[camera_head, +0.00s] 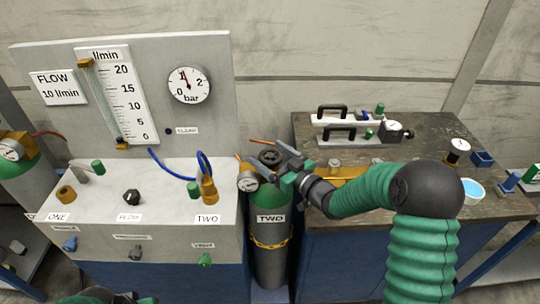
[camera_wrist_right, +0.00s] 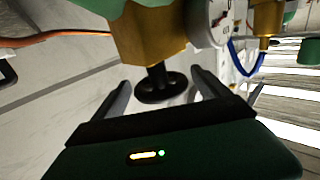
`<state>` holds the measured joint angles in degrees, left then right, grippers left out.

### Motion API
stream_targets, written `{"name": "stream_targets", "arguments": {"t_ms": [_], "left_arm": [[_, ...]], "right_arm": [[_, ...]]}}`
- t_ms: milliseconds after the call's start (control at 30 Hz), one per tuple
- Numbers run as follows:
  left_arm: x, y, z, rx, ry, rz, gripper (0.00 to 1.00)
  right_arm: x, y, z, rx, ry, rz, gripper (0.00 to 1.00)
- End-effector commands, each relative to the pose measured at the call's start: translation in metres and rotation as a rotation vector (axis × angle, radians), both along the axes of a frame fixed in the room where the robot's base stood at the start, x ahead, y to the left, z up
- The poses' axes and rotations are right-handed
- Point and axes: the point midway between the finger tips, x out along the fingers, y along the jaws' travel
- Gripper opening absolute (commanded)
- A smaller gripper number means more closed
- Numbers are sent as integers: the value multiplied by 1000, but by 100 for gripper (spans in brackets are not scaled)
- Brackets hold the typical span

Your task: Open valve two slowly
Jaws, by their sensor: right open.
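The cylinder labelled TWO (camera_head: 270,232) is grey with a green shoulder and stands between the white panel bench and the dark bench. A black round handwheel (camera_head: 270,157) sits on its brass valve; the wheel (camera_wrist_right: 160,88) and the brass body (camera_wrist_right: 150,38) also show in the wrist view. My right gripper (camera_head: 284,168) is open beside the wheel. In the wrist view the wheel appears between the two finger tips, with gaps on both sides and no visible contact. Green and black parts, likely of my left arm, show at the bottom edge; its jaws are hidden.
A pressure gauge (camera_head: 248,181) sits left of the valve, close to the gripper. The white panel bench (camera_head: 150,185) carries knobs, a blue hose (camera_head: 172,166) and a flow scale (camera_head: 114,92). The dark bench (camera_head: 420,150) on the right holds black-handled equipment (camera_head: 345,132) and a blue-filled dish (camera_head: 473,191).

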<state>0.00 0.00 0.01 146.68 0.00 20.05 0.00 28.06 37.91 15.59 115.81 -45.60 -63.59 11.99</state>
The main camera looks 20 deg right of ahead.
Motion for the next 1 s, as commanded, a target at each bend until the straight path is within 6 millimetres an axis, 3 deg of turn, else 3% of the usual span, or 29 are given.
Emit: {"name": "stream_targets", "arguments": {"t_ms": [233,700,833,1000], "left_arm": [[0,0,0,0,0,0,36],[0,0,2,0,0,0,36],[0,0,2,0,0,0,36],[0,0,2,0,0,0,36]], "right_arm": [[-13,-7,1,-1,0,-2,86],[-128,-61,-1,1,3,-4,86],[-145,-69,-1,1,2,-3,86],[-152,-72,-1,0,1,-1,86]]}}
